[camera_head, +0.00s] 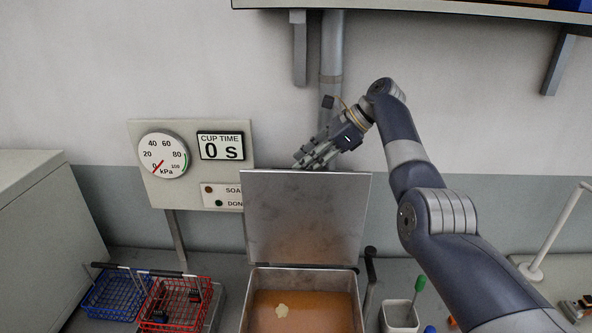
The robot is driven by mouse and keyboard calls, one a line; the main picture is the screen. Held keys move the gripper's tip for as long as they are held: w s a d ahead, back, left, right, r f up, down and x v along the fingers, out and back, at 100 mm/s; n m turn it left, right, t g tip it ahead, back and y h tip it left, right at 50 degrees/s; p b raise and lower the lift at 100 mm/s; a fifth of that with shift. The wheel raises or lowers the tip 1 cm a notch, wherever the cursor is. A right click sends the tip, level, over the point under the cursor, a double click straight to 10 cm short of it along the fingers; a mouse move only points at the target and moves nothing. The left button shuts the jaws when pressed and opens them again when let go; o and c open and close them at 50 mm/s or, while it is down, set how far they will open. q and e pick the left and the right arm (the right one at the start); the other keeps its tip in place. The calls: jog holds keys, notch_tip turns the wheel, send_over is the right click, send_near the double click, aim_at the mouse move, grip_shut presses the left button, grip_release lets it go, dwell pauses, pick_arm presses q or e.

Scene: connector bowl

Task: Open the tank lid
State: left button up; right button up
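The tank (361,308) stands at the bottom centre of the head view. It is a metal box with orange-brown liquid inside and a pale patch on the liquid. Its grey lid (305,215) stands raised and nearly upright at the back of the tank. My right gripper (303,163) is above and just behind the lid's top edge. Whether it touches the lid is unclear. Its fingers overlap in this view, so their opening cannot be judged. My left gripper is not in view.
A panel with a gauge (163,155) and a timer display reading 0 s (221,146) stands left of the lid. Blue (110,296) and red (176,303) wire baskets are at lower left. A white cup (398,318) is right of the tank. A shelf (430,12) hangs above.

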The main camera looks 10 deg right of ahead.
jog(key=v, duration=0.7)
jog(key=shift+d, duration=0.15)
